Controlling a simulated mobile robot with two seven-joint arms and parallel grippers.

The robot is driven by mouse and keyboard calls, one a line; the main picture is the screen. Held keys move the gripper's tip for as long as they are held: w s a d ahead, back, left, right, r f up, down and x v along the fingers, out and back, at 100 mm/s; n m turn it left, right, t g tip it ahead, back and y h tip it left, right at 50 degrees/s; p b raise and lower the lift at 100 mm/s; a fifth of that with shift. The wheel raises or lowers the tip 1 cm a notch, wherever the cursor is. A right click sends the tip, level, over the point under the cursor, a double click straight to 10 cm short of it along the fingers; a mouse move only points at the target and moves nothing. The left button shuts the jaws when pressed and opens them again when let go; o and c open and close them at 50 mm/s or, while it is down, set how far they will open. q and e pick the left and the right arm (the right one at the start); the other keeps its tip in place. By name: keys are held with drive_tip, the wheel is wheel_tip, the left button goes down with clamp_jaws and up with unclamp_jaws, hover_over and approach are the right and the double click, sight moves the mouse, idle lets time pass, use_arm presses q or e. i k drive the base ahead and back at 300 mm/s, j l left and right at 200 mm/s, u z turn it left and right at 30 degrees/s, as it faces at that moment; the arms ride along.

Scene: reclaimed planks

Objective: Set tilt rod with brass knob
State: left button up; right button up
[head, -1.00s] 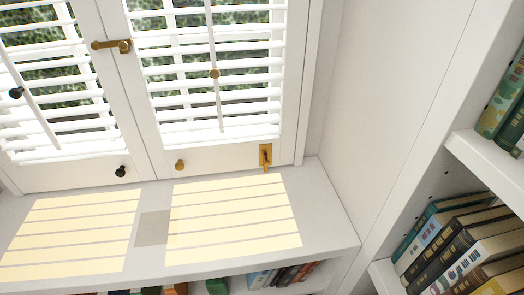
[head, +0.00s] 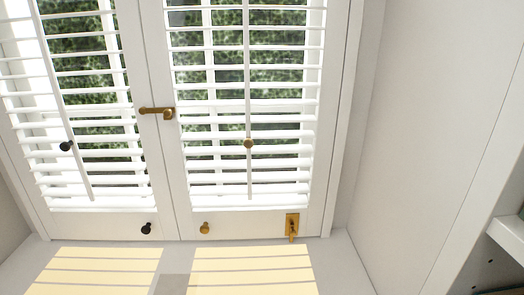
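The right shutter panel carries a white vertical tilt rod (head: 248,95) with a round brass knob (head: 248,144) on it. The left panel has a slanted white tilt rod (head: 52,85) with a black knob (head: 66,146). The slats of both panels are open, and green foliage shows between them. Neither of my grippers is in the head view.
A brass latch (head: 158,111) sits where the two panels meet. A black knob (head: 146,228), a brass knob (head: 205,228) and a brass catch (head: 292,226) are on the bottom rails. The sunlit sill (head: 347,262) below looks clear. A white side wall and shelf stand at right.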

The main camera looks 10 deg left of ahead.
sight(248, 143)
drive_tip(key=k+u, duration=0.1)
drive_tip(key=u, duration=0.4)
drive_tip(key=j+u, duration=0.15)
drive_tip(key=u, duration=0.3)
drive_tip(key=k+j+u, duration=0.1)
drive_tip(key=u, duration=0.4)
drive_tip(key=j+u, duration=0.15)
drive_tip(key=u, duration=0.3)
drive_tip(key=j+u, duration=0.15)
drive_tip(key=u, duration=0.35)
drive_tip(key=j+z, duration=0.15)
drive_tip(key=z, duration=0.15)
drive_tip(key=j+z, duration=0.25)
drive_tip(key=z, duration=0.4)
drive_tip(key=j+z, duration=0.1)
drive_tip(key=z, duration=0.35)
drive_tip(key=k+z, duration=0.1)
drive_tip(key=z, duration=0.75)
drive_tip(key=k+z, duration=0.1)
drive_tip(key=z, duration=0.75)
